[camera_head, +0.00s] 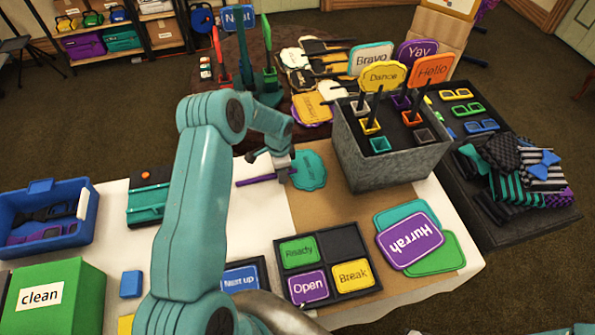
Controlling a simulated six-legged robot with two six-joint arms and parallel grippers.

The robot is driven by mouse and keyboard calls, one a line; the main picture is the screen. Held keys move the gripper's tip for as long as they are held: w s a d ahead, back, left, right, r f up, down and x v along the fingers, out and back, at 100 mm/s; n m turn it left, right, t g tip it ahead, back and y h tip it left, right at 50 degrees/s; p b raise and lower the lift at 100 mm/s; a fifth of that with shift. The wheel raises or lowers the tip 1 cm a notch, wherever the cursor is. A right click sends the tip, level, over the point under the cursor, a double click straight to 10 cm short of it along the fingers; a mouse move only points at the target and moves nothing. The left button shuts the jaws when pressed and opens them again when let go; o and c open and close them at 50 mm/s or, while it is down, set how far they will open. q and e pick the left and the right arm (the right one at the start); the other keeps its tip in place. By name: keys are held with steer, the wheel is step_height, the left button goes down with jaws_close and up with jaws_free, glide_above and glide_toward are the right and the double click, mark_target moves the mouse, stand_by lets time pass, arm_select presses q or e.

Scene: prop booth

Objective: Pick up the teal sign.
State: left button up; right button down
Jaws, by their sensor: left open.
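A teal scalloped sign (309,171) lies flat, its face partly on brown paper and its purple handle (255,180) pointing left over the white tabletop. The lettering on it is too faint to read. My left gripper (283,172) is open and points down over the place where the handle meets the sign's left edge. It hides part of the handle there; I cannot tell whether the fingers straddle the handle or hover above it. Another teal sign (397,211) lies partly under the purple "Hurrah" sign (411,241). My right gripper is not in view.
A grey metal box (392,166) with upright signs stands close to the right of the teal sign. A tray of word cards (335,243) lies nearer. A blue bin (85,197) and green box (75,303) stand at left. White tabletop (247,222) is clear below the handle.

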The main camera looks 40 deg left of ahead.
arm_select(q)
steer(key=shift+f, duration=0.1)
jaws_close()
